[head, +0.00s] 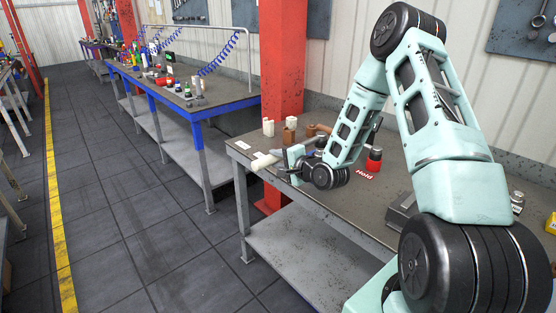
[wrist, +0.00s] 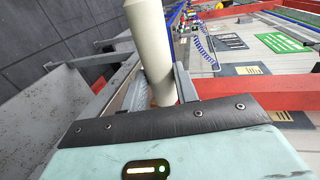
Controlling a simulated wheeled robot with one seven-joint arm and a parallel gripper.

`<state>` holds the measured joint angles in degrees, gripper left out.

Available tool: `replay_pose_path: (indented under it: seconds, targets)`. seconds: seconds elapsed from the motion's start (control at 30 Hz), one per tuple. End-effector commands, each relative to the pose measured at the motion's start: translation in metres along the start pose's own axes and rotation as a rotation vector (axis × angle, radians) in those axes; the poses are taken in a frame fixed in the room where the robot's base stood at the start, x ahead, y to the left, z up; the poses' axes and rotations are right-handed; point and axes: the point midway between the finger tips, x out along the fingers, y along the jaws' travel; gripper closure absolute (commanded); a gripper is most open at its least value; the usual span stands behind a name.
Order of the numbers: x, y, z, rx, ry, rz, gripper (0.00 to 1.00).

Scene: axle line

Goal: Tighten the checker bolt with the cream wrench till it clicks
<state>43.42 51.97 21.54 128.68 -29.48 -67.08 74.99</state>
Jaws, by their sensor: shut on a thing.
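The cream wrench (head: 262,161) is at the left front corner of the near bench, beside my gripper (head: 289,162). In the wrist view its thick cream shaft (wrist: 150,48) stands between the two fingers of my gripper (wrist: 160,88). My gripper is shut on it. The wrench's far end leaves the top of the wrist view, so its head and what it touches there cannot be seen. I cannot make out the checker bolt in either view.
A red post (head: 282,60) rises behind. A cluttered blue-framed bench (head: 215,105) stands farther back. The left aisle floor is clear.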

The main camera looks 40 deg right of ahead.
Motion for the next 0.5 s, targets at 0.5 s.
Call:
replay_pose_path:
  seconds: [0.5]
  targets:
    - [0.0025, 0.0074, 0.0, -0.003, 0.0, -0.005, 1.0]
